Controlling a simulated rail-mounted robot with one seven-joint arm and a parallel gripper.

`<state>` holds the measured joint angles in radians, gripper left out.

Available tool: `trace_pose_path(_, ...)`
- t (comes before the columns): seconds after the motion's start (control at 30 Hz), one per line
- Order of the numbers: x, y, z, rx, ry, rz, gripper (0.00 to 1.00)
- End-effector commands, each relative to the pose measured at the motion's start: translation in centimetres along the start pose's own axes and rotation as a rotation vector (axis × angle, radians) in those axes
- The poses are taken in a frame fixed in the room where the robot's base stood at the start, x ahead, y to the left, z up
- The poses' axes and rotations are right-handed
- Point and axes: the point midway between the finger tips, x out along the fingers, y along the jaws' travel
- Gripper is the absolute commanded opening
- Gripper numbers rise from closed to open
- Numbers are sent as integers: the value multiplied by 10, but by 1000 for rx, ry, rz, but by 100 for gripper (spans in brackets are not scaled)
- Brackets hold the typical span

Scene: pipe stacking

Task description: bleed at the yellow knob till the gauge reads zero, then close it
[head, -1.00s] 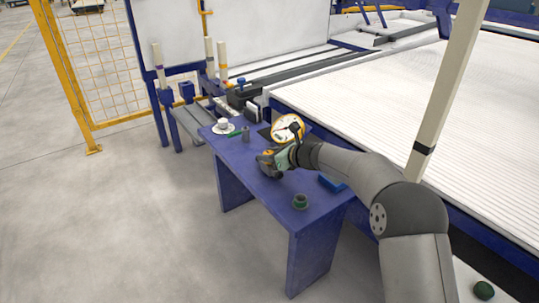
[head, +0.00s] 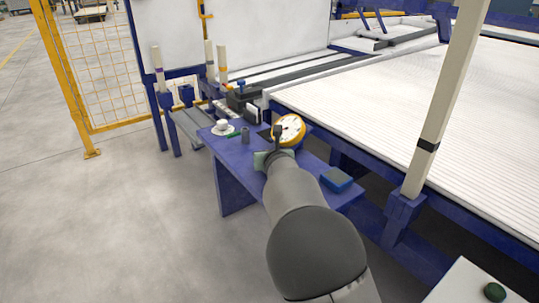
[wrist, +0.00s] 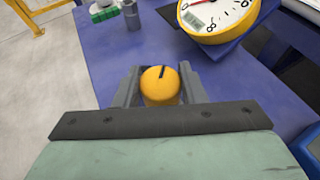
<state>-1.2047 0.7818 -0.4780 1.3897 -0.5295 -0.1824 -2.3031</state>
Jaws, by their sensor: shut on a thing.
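The yellow knob (wrist: 160,86) has a dark pointer line on top, tilted slightly from straight ahead in the wrist view. My gripper (wrist: 160,76) is shut on it, with a grey finger on each side. In the head view my gripper (head: 268,158) is over the blue table, and the knob is hidden there. The yellow-rimmed round gauge (wrist: 222,22) stands just beyond the knob to the right. Its red needle points left, but the picture crops its face and I cannot read the value. The gauge (head: 289,130) also shows small in the head view.
On the blue table (head: 230,174) a white cup (head: 222,125) on a saucer, a green item (head: 235,134) and a grey cylinder (head: 245,134) stand at the far left. A blue box (head: 337,179) lies to the right of my arm.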

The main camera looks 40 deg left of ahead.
Motion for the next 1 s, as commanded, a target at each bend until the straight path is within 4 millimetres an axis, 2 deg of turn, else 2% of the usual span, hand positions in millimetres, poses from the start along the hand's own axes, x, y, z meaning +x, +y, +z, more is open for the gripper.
trace_pose_path(0.03,0,7,-1,6,2,-35,14)
trace_pose_path(0.6,-1,3,5,215,1,-520,14)
trace_pose_path(1.0,0,1,4,312,2,-744,14)
